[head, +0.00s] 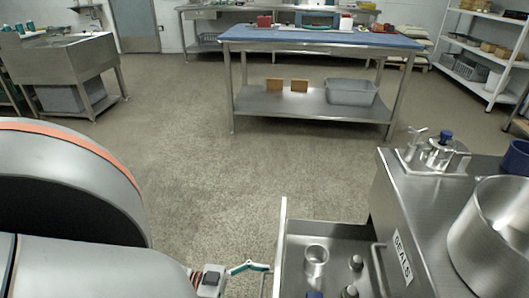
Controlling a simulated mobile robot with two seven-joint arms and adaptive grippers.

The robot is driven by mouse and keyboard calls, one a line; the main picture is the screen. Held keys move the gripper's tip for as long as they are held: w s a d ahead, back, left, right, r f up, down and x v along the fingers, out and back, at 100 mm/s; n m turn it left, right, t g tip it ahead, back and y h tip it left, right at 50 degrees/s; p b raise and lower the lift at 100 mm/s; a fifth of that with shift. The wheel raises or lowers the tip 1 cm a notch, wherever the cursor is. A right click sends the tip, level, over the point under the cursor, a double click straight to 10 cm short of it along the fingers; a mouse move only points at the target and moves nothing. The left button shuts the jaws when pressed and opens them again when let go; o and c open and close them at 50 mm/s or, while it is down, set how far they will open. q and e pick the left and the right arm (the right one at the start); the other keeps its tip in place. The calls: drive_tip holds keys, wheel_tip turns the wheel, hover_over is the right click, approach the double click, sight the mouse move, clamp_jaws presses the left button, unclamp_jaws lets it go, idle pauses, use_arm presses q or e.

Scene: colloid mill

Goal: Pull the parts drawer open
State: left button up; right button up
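The parts drawer (335,242) stands pulled out to the left from the steel cabinet (430,225) at the bottom right. Its thin front panel (281,250) is at its left end. Inside are a metal cup (316,261) and several small dark-topped parts. My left gripper (266,275) comes in from the left, beside the outside of the front panel. One teal-edged finger shows, reaching close to the panel. The drawer's handle and the rest of the fingers are hard to make out or cut off, so I cannot tell its grip. My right gripper is out of view.
A bar handle (378,268) and a SEALS label (402,255) are on the cabinet's front. A steel pot (495,235) and a clamp fitting (438,152) stand on top. A blue-topped table (320,38) is beyond. The floor (200,180) between is clear.

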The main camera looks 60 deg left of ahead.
use_arm(q)
drive_tip(key=shift+s+d+f, duration=0.2)
drive_tip(key=shift+s+d, duration=0.05)
drive_tip(key=o, duration=1.3)
drive_tip(key=shift+w+a+r, duration=0.1)
drive_tip(key=shift+w+a, duration=0.05)
drive_tip(key=shift+w, duration=0.05)
drive_tip(key=shift+s, duration=0.1)
drive_tip(key=v, duration=1.2)
drive_tip(key=shift+a, duration=0.1)
